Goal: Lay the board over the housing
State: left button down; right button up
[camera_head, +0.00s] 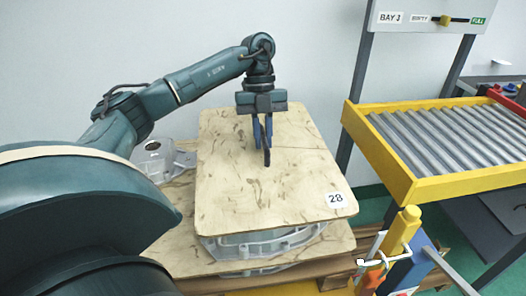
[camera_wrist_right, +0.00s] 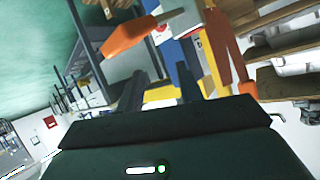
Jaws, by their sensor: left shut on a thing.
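A plywood board (camera_head: 235,195) with a label "28" lies nearly level over a silver cast housing (camera_head: 270,245). The housing's front ribs show below the board's near edge; its top is hidden. Any gap between the two is too small to tell. My left gripper (camera_head: 267,160) points down at the middle of the board and is shut on it; the exact grip point is hard to see. My right gripper (camera_wrist_right: 162,88) shows in the right wrist view with its two dark fingers apart and nothing between them.
A lower wooden board (camera_head: 190,255) lies under the housing on a pallet. Another casting (camera_head: 158,160) stands at the left behind. A yellow post (camera_head: 403,230) stands at the front right.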

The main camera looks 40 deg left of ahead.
pick_arm(q)
jog(key=shift+f, duration=1.9)
jog(key=c, duration=1.5)
grip_release()
jog(key=shift+o, duration=0.2)
